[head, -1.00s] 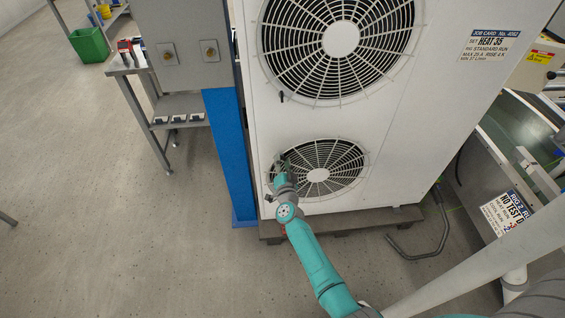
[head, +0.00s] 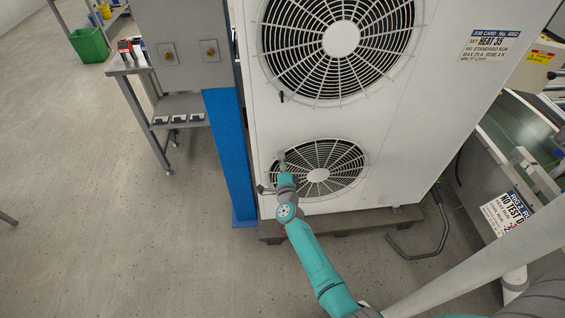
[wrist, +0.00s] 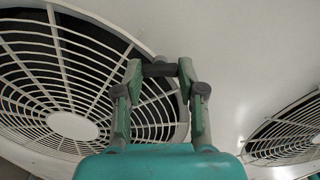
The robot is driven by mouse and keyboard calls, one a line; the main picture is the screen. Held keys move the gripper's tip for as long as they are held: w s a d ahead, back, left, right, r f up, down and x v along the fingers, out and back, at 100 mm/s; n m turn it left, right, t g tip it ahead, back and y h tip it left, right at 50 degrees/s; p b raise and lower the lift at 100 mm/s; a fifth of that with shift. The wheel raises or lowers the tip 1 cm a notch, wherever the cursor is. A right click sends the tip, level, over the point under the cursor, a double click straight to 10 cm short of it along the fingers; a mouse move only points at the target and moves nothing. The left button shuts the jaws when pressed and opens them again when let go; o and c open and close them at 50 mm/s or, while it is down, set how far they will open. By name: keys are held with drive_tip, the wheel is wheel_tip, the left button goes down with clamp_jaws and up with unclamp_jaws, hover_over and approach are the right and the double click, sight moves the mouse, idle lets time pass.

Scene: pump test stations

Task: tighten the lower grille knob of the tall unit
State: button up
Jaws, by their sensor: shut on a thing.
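The tall unit (head: 395,150) is a white cabinet with two round fan grilles, one above the other. My gripper (head: 282,160) is at the upper left rim of the lower grille (head: 335,185). In the wrist view its two green-grey fingers (wrist: 160,72) are closed on a dark bar-shaped knob, the lower grille knob (wrist: 158,69), at the grille's edge. The knob lies across between the fingertips. In the head view my gripper hides this knob. A similar black knob (head: 282,97) sits at the lower left rim of the upper grille (head: 335,45).
A blue post (head: 229,150) stands close along the unit's left side. A grey panel and a small bench (head: 165,110) are further left. A bent dark bar (head: 425,240) lies on the floor at right, near a rig with a sign (head: 503,212).

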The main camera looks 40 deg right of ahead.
drive_tip(key=shift+m, duration=0.3)
drive_tip(key=o, duration=1.1)
drive_tip(key=shift+o, duration=0.2)
drive_tip(key=shift+s, duration=0.15)
drive_tip(key=v, duration=1.1)
drive_tip(key=shift+s+a, duration=0.25)
drive_tip(key=shift+s, duration=0.05)
